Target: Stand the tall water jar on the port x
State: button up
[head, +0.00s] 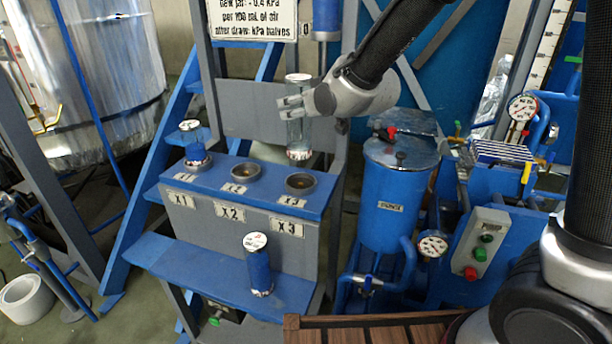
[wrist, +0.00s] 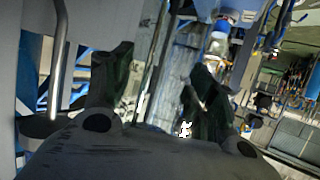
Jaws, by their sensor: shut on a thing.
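The tall clear jar (head: 298,131) with a white lid is upright in my gripper (head: 291,107). The gripper is shut on it around its upper half. In the head view the jar's base appears above and just behind the X3 port (head: 300,184), apart from its ring. The X3 and X2 ports (head: 239,172) look empty. A short blue jar with a white lid (head: 196,152) stands at the X1 port. In the wrist view the clear jar (wrist: 172,85) shows between the dark fingers, partly hidden and hard to make out.
A blue jar (head: 258,268) stands on the lower blue shelf (head: 170,255). A blue tank (head: 392,200) with a gauge is right of the bench. A grey upright and a sign (head: 252,18) are behind the ports. A wooden slatted surface (head: 390,330) is in front.

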aim_at(300, 141)
jog(key=f, duration=0.5)
jog(key=shift+w+d+f, duration=0.1)
jog(key=shift+w+f, duration=0.05)
jog(key=shift+w, duration=0.1)
jog(key=shift+f, duration=2.3)
jog(key=shift+f, duration=0.2)
jog(key=o, duration=1.2)
jog(key=shift+r, duration=0.25)
